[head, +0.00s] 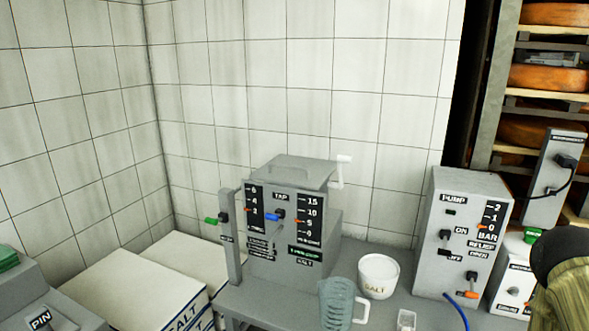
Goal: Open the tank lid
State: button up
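The tank (287,215) is a grey box standing on a grey bench near the middle of the head view. Its front carries two black scales, a TAP label and a blue-tipped lever. The tank lid (293,169) is a grey flat piece on top and appears shut, with a raised bar across it. A white crank-like handle (340,171) sticks out at the top right of the tank. A post with a green-tipped lever (211,220) stands at its left. My gripper is not in view.
A white SALT tub (378,276) and a translucent grey jug (337,304) stand in front and right of the tank. A grey pump box (461,235) is further right. SALT boxes (130,288) lie left. Shelves with cheese wheels (548,78) rise at right.

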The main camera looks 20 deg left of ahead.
aim_at(312, 174)
jog(key=k, duration=0.6)
jog(key=u, duration=0.75)
jog(key=i, duration=1.3)
jog(key=z, duration=0.15)
